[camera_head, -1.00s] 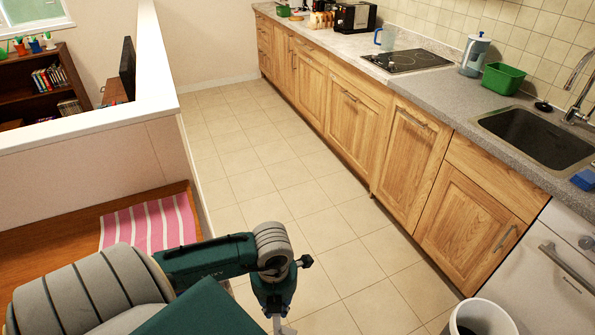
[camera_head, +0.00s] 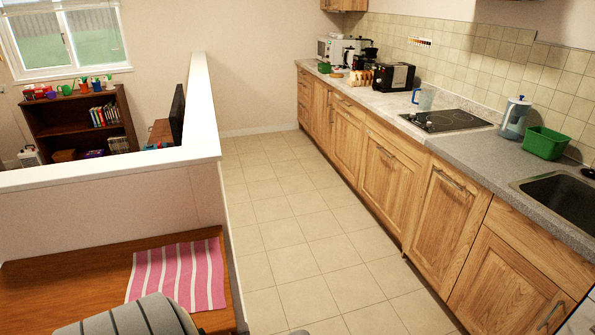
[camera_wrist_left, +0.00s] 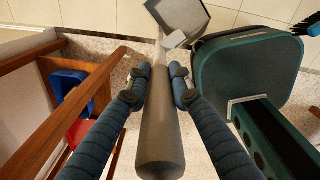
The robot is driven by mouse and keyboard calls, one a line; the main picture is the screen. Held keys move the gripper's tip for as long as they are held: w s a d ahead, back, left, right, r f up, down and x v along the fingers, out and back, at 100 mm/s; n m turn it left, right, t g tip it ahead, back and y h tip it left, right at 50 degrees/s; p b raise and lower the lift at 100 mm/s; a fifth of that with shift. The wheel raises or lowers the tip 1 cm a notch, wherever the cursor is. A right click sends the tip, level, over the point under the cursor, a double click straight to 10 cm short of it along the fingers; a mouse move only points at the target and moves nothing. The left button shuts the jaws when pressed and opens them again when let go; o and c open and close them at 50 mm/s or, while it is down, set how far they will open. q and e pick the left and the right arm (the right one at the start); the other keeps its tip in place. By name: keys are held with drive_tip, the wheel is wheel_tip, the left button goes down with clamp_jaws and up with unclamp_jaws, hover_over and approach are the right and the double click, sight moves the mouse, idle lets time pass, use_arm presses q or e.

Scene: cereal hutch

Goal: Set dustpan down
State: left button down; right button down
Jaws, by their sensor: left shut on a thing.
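In the left wrist view my left gripper (camera_wrist_left: 160,78) is shut on the thick grey handle of the dustpan (camera_wrist_left: 160,135). The handle runs lengthwise between the two fingers. The pale grey pan part shows at the top of that view, above speckled and tiled floor. I cannot tell how far the dustpan is from the floor. In the head view the dustpan and the left gripper are out of sight; only a grey part of my arm shows at the bottom edge. My right gripper is in neither view.
A wooden table (camera_head: 60,290) with a pink striped mat (camera_head: 178,274) stands at lower left, beside a low white-topped wall (camera_head: 120,162). The tiled floor (camera_head: 290,230) is clear along the wooden cabinets (camera_head: 390,180). Wooden bars (camera_wrist_left: 75,90) lie close left of the gripper.

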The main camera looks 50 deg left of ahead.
use_arm(q)
wheel_tip(320, 180, down, 2)
drive_tip(key=shift+f, duration=0.3)
drive_tip(key=shift+s+d, duration=0.1)
drive_tip(key=shift+d, duration=0.05)
drive_tip(key=c, duration=1.5)
unclamp_jaws()
drive_tip(key=shift+f, duration=0.2)
drive_tip(key=shift+c, duration=0.2)
drive_tip(key=shift+r, duration=0.1)
drive_tip(key=shift+r, duration=0.2)
wheel_tip(320, 180, up, 12)
drive_tip(key=shift+f+b, duration=0.15)
drive_tip(key=shift+b, duration=0.2)
